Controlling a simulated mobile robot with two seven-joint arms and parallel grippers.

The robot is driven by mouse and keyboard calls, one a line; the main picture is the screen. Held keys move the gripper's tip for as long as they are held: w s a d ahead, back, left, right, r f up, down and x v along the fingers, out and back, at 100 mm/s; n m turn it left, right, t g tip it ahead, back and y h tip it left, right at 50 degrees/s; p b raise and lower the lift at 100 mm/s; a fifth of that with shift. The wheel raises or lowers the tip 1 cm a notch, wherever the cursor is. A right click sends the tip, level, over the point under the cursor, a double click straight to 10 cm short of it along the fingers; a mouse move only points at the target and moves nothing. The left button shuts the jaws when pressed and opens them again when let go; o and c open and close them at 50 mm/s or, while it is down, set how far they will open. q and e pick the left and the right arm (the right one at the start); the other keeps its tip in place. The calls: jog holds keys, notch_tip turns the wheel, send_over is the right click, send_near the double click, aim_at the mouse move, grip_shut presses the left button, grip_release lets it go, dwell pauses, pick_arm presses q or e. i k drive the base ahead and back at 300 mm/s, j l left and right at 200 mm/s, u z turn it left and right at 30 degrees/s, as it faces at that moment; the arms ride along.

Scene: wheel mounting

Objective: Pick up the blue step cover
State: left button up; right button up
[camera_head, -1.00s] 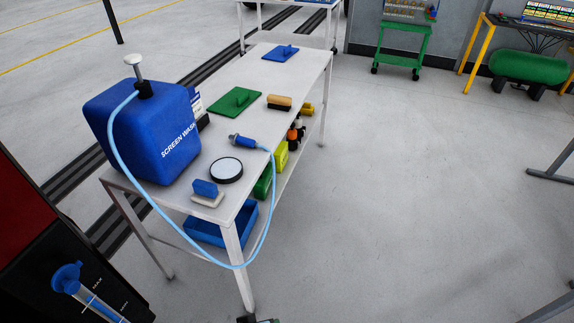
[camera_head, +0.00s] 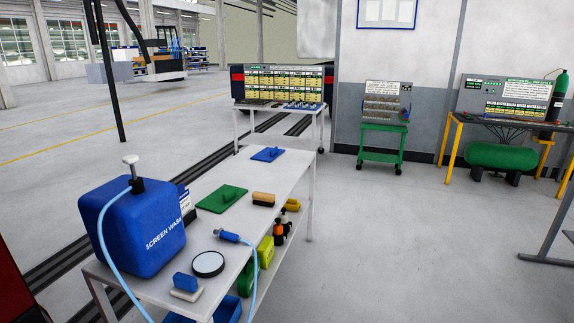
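A flat blue plate with a raised grip, likely the blue step cover (camera_head: 268,154), lies at the far end of the white table (camera_head: 283,191). A similar green plate (camera_head: 222,198) lies nearer on the same table. The blue plate is uncovered, with open table top around it. Neither of my grippers is in view.
A blue screen wash container (camera_head: 133,228) with a hose stands on the table's near left. A sprayer (camera_head: 233,237), round black-rimmed disc (camera_head: 208,264) and brushes lie nearby. A green cart (camera_head: 383,145) stands behind. The floor (camera_head: 400,240) right of the table is clear.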

aim_at(268, 154)
jog(key=i+l+z, duration=0.3)
jog(key=i, duration=0.2)
jog(key=i+z, duration=0.3)
jog(key=i, duration=0.2)
jog(key=i+z, duration=0.1)
jog(key=i, duration=1.3)
jog(key=i+u, duration=0.2)
jog(key=i, duration=0.2)
jog(key=i+l+u, duration=0.2)
jog(key=i, duration=0.2)
jog(key=i+l+u, duration=0.25)
jog(key=i, duration=0.15)
jog(key=i+l+u, duration=0.2)
jog(key=u, duration=0.2)
jog(key=i+l+u, duration=0.3)
jog(key=u, duration=0.15)
jog(key=i+l+u, duration=0.5)
jog(key=l+u, duration=0.3)
jog(key=i+l+u, duration=0.2)
jog(key=l, duration=0.25)
jog(key=l+u, duration=0.25)
jog(key=l, duration=0.15)
jog(key=k, duration=0.05)
